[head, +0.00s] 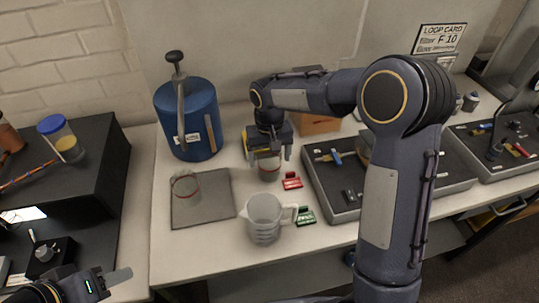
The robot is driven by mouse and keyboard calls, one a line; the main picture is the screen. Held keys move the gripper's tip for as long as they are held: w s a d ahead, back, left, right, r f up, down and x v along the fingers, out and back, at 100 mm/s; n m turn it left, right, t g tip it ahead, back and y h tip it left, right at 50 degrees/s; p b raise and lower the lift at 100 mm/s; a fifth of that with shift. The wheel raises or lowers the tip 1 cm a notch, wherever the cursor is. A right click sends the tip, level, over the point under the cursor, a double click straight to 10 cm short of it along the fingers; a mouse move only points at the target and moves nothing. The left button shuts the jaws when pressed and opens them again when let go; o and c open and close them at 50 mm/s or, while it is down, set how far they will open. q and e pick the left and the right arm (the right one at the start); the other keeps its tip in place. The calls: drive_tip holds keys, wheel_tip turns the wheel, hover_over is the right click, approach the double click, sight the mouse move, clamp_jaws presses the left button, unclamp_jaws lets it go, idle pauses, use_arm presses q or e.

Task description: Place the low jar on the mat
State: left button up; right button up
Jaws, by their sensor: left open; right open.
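The grey mat (215,208) lies on the white table. A clear jar with a reddish line (185,188) stands on its left part. A second small clear jar (269,171) stands on the table right of the mat, apart from it. I cannot tell for sure which is the low jar. My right gripper (268,157) points down over the second jar. It is open, with a finger to each side of the jar's upper part; contact cannot be made out. My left gripper (105,282) is open and empty at the bottom left, far from both jars.
A blue cylinder (200,110) with a lever stands behind the mat. A clear measuring jug (264,220) stands in front of the second jar. Red (292,181) and green (306,215) small items lie nearby. A grey tool tray (330,190) is to the right.

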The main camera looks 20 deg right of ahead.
drive_tip(key=shift+r, duration=0.15)
wheel_tip(320, 180, up, 12)
drive_tip(key=s+d+r+t+y, duration=0.1)
drive_tip(key=s+d, duration=0.2)
drive_tip(key=s, duration=0.5)
drive_tip(key=s+d+r+t+y, duration=0.1)
drive_tip(key=s+d+y, duration=0.1)
drive_tip(key=s, duration=0.6)
drive_tip(key=shift+d+t, duration=0.4)
drive_tip(key=shift+d, duration=0.25)
drive_tip(key=shift+o, duration=0.2)
drive_tip(key=s+f+t, duration=0.1)
drive_tip(key=s+f, duration=0.1)
drive_tip(key=s, duration=0.3)
drive_tip(key=s+a+f+m+t, duration=0.1)
drive_tip(key=s+f, duration=0.2)
drive_tip(key=s, duration=0.2)
drive_tip(key=shift+s+a+t+y, duration=0.3)
drive_tip(key=shift+t+y, duration=0.1)
drive_tip(key=shift+o, duration=0.2)
drive_tip(key=shift+s+a+f, duration=0.1)
drive_tip(key=shift+s+f, duration=0.1)
drive_tip(key=shift+f, duration=0.1)
